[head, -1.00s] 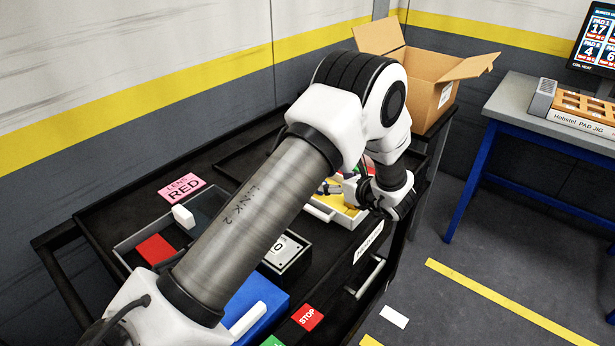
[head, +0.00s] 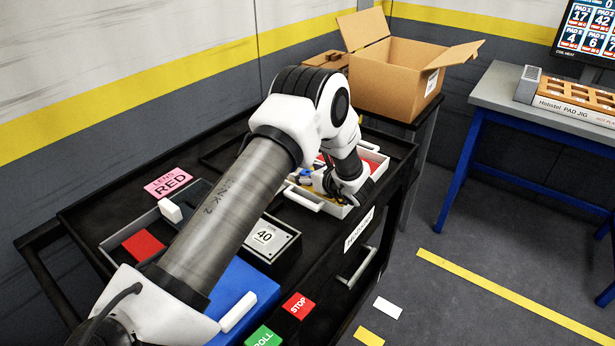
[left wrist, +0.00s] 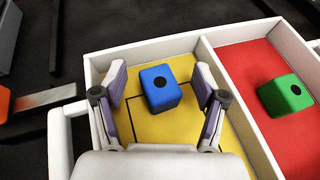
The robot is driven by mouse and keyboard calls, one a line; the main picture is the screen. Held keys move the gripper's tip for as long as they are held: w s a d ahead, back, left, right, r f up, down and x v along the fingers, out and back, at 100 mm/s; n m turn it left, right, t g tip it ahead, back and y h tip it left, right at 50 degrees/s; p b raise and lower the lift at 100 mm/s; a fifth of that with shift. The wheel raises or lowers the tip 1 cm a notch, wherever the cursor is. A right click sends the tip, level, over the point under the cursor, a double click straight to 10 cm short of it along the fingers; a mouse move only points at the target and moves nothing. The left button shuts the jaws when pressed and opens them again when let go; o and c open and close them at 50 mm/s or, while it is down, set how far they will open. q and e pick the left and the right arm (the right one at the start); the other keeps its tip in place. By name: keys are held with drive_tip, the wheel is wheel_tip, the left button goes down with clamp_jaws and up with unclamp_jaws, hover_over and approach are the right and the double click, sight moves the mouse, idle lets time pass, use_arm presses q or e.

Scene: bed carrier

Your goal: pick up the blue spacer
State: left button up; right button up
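The blue spacer (left wrist: 160,88) is a blue cube with a dark round hole in its top. In the left wrist view it rests on the yellow floor of a white-walled tray (left wrist: 145,53). My left gripper (head: 318,182) is in the tray in the head view. In the left wrist view its two fingers are apart, one on each side of the blue spacer, with visible gaps to it. A green block (left wrist: 285,95) with a similar hole sits in the red compartment to the right. My right gripper is not in view.
The tray stands on a black cart. An open cardboard box (head: 395,85) is behind it. A grey workbench (head: 500,85) stands at the right.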

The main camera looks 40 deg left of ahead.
use_arm(q)
clamp_jaws()
idle(0.3)
